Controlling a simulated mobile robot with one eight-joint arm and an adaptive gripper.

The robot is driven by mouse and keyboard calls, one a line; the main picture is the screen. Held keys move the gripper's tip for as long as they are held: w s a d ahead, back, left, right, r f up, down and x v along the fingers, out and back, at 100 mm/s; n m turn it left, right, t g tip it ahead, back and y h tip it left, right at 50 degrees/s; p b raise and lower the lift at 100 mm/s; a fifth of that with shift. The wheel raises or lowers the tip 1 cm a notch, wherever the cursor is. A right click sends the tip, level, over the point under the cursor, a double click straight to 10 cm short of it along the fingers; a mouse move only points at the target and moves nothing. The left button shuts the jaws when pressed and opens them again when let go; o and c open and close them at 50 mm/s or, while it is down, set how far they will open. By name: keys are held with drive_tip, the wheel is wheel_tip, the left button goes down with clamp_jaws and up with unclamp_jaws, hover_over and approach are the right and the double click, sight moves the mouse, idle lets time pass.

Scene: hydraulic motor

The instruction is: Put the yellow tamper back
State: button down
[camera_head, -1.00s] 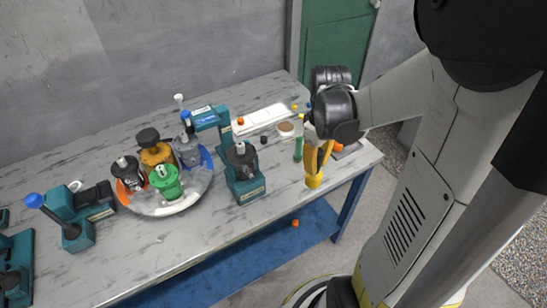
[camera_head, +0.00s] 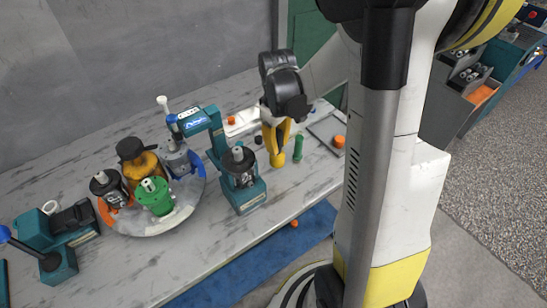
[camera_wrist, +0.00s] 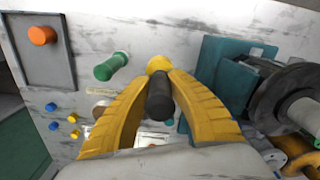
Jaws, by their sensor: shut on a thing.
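My gripper (camera_head: 276,130) has yellow fingers and points down over the right part of the table. It is shut on the yellow tamper (camera_head: 279,160), whose yellow end shows below the fingertips. In the wrist view, the tamper's black handle (camera_wrist: 160,98) sits between the fingers, with its yellow end (camera_wrist: 158,64) beyond. Whether the yellow end touches the table I cannot tell. A green tamper-like piece (camera_head: 298,147) stands just to the right; it also shows in the wrist view (camera_wrist: 111,66).
A teal stand with a black part (camera_head: 240,168) is close on the left. A round tray (camera_head: 198,192) with several coloured containers is farther left. A grey tray (camera_head: 320,128) with an orange piece (camera_head: 339,141) is at the right. A white tray (camera_head: 240,127) lies behind.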

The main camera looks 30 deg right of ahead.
drive_tip(key=shift+w+a+f, duration=0.25)
drive_tip(key=shift+w+f, duration=0.15)
drive_tip(key=shift+w, duration=0.15)
drive_tip(key=shift+f+b, duration=1.05)
drive_tip(key=shift+f, duration=0.85)
drive_tip(key=shift+f, duration=0.15)
drive_tip(key=c, duration=1.3)
unclamp_jaws()
drive_tip(key=shift+c, duration=0.2)
